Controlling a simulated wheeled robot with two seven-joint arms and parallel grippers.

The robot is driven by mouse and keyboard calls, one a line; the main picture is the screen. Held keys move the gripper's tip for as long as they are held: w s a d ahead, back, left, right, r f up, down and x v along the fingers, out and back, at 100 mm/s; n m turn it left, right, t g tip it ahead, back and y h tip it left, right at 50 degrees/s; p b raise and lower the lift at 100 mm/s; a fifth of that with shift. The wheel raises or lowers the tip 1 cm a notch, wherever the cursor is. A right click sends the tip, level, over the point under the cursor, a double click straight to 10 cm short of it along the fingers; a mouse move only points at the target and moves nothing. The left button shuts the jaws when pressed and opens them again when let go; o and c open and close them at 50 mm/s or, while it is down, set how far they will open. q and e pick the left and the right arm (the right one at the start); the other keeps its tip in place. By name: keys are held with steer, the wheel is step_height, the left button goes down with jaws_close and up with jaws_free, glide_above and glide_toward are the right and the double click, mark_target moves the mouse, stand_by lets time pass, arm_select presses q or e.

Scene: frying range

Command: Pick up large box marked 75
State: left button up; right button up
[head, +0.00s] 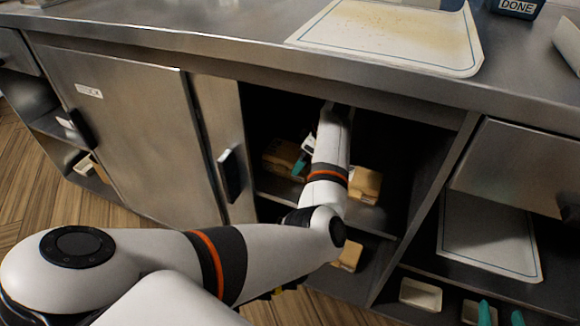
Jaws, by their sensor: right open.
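Inside the open cabinet bay, a brown box (279,155) stands on the upper shelf to the left of my left arm. A second tan box (366,184) stands on the same shelf to the right of that arm. No number can be read on either, so I cannot tell which is marked 75. My left arm reaches into the bay. Its gripper (301,162) is mostly hidden, with a teal fingertip beside the left box; contact and opening cannot be told. My right gripper (501,315) is open at the bottom right edge, its two teal fingertips apart.
Another tan box (349,257) sits on the lower shelf, partly behind my arm. A steel counter (230,35) overhangs the bay. A closed cabinet door (130,130) is at left. Pale containers (420,295) and a tray (488,235) are at right.

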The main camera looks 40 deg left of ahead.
arm_select(q)
steer(key=b+x, duration=0.2)
steer(key=x, duration=0.2)
steer(key=shift+a+f, duration=0.4)
steer(key=shift+f, duration=0.05)
steer(key=c, duration=0.9)
arm_select(e)
step_height(320, 180, up, 8)
steer(key=a+t+y, duration=0.1)
steer(key=t, duration=0.5)
steer(key=shift+w+a+y, duration=0.2)
steer(key=shift+y, duration=0.2)
steer(key=shift+r, duration=0.1)
